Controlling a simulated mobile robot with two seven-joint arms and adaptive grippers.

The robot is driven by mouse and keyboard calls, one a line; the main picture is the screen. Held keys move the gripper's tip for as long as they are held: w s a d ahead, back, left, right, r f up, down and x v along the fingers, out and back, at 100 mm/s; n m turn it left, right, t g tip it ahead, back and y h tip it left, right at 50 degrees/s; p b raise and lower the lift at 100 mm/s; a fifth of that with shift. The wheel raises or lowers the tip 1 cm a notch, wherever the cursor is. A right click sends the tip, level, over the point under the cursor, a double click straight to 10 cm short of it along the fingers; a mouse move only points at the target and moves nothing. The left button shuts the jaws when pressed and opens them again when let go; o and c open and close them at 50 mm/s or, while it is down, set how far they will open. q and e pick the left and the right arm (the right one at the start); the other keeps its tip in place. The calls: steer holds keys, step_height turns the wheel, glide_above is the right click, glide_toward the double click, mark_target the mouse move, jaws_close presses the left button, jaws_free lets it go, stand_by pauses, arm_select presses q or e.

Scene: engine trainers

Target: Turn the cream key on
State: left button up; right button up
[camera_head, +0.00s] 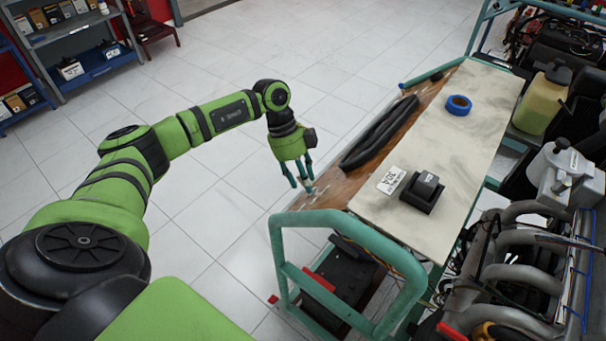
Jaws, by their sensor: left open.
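A small pale piece (310,190), which may be the cream key, shows at the near left corner of the wooden panel (336,186). It is too small to tell its shape or which way it is turned. My left gripper (301,184), green with teal fingers, points down at this corner. Its fingers are apart, with the tips close beside the pale piece. I cannot tell whether they touch it. My right gripper is not in view.
The engine trainer's cream top (455,135) carries a blue tape roll (458,105), a black switch box (422,192) and a white label (391,181). A teal tube frame (340,222) stands in front. Engine parts crowd the right. Tiled floor (215,225) is clear at left.

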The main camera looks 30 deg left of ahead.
arm_select(q)
steer(key=shift+f, duration=0.1)
jaws_close()
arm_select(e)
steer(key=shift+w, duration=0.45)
arm_select(q)
steer(key=m+b, duration=0.1)
steer(key=m+t, duration=0.1)
steer(key=m, duration=0.1)
steer(key=shift+s+f+t+b, duration=0.2)
steer(key=shift+t+b, duration=0.1)
steer(key=shift+b, duration=0.1)
steer(key=m+t+h+b, duration=0.1)
steer(key=m+b, duration=0.1)
steer(key=shift+a+f+m, duration=0.1)
steer(key=shift+m, duration=0.3)
steer(key=shift+m+t+b, duration=0.4)
steer(key=shift+b, duration=0.2)
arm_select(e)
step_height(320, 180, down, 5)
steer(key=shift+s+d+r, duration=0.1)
